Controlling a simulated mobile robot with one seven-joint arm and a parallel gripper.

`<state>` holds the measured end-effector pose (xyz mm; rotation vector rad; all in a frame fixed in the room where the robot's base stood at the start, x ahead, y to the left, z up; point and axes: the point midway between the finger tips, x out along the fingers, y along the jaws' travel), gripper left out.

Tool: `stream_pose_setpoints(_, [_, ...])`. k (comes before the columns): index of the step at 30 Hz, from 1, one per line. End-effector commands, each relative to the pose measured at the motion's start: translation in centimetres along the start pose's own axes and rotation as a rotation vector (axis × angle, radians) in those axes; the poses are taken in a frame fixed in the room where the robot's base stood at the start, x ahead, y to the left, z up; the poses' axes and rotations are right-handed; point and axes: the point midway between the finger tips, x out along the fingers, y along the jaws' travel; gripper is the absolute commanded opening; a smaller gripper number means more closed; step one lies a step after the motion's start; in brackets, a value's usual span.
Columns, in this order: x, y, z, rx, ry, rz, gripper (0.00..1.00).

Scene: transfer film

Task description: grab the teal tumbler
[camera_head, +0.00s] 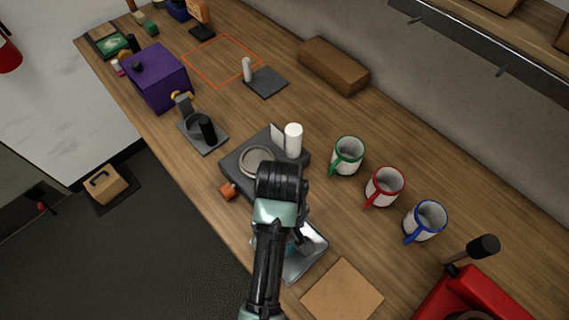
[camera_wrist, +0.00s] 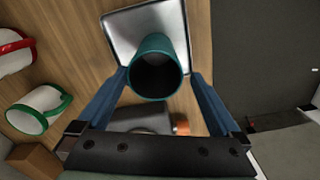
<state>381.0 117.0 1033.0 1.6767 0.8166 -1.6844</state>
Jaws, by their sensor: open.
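The teal tumbler (camera_wrist: 158,45) shows in the wrist view with its dark open mouth toward the camera. It appears to stand on a silver square tray (camera_wrist: 118,28). My gripper (camera_wrist: 160,76) is open, with one blue finger on each side of the tumbler; I cannot tell whether either finger touches it. In the head view, my arm covers most of the tumbler and part of the tray (camera_head: 312,256).
Green-trimmed (camera_head: 346,156), red-trimmed (camera_head: 385,187) and blue-trimmed (camera_head: 426,220) mugs stand to the right. A dark grey scale-like device (camera_head: 236,172) with a white cylinder (camera_head: 293,140) is just beyond my gripper. A brown board (camera_head: 342,293) and red machine (camera_head: 480,300) are nearer.

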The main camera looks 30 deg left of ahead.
Motion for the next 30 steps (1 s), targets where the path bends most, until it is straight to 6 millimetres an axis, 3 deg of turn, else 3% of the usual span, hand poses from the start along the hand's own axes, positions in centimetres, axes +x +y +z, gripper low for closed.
stream_pose_setpoints(10, [2.8, 0.2, 0.3, 0.002, -0.001, -0.001, 1.00])
stream_pose_setpoints(18, [6.5, 0.5, 0.6, 0.000, 0.001, 0.000, 1.00])
stream_pose_setpoints(28, [7.2, 0.6, 0.6, 0.002, 0.004, 0.002, 1.00])
stream_pose_setpoints(30, [7.2, 0.6, 0.6, 0.002, 0.004, 0.002, 0.87])
